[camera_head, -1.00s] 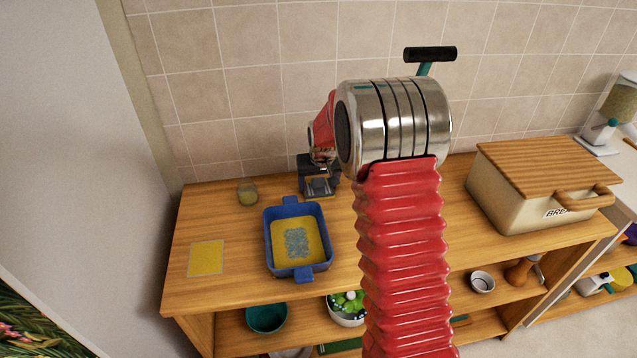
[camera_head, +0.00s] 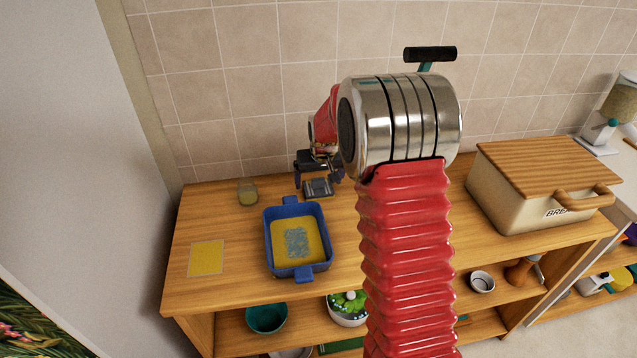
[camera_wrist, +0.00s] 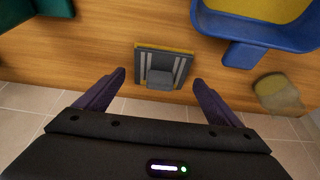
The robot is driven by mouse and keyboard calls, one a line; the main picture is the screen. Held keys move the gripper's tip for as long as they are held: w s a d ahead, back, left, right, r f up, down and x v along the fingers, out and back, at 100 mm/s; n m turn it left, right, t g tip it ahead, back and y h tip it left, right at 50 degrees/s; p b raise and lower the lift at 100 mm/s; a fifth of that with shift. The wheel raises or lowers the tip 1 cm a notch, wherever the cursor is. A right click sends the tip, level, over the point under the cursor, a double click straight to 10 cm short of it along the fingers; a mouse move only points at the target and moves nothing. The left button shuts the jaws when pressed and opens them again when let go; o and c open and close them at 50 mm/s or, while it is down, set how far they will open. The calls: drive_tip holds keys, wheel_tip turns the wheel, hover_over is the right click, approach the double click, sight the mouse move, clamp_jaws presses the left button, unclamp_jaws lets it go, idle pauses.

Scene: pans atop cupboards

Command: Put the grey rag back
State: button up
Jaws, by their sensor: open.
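The grey rag (camera_head: 318,188), a small grey piece with lighter stripes and a raised block in its middle, lies on the wooden counter near the tiled wall. It also shows in the wrist view (camera_wrist: 178,70), with a thin yellow border along its edge, apparently a yellow square underneath. My gripper (camera_head: 318,178) is open and empty just above the rag. In the wrist view the two dark fingers (camera_wrist: 160,78) stand apart on either side of it, with clear gaps.
A blue pan (camera_head: 268,236) with a yellow inside and a mottled grey patch stands in front of the rag, slightly left. A yellow square (camera_head: 206,258) lies at left. A small glass (camera_head: 247,193) stands near the wall. A bread bin (camera_head: 520,195) stands at right.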

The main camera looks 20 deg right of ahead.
drive_tip(key=d+v, duration=0.1)
drive_tip(key=v, duration=0.9)
drive_tip(key=shift+a, duration=0.45)
drive_tip(key=shift+s+r, duration=0.1)
drive_tip(key=s+a+r, duration=0.5)
drive_tip(key=s+r, duration=0.2)
drive_tip(key=s, duration=0.1)
drive_tip(key=s+a+r+n, duration=0.1)
drive_tip(key=s+a, duration=0.3)
drive_tip(key=s, duration=0.9)
drive_tip(key=s+a+r+n+t+y, duration=0.1)
drive_tip(key=s+a, duration=0.2)
drive_tip(key=s, duration=1)
drive_tip(key=shift+a+r, duration=0.2)
drive_tip(key=shift+a, duration=0.2)
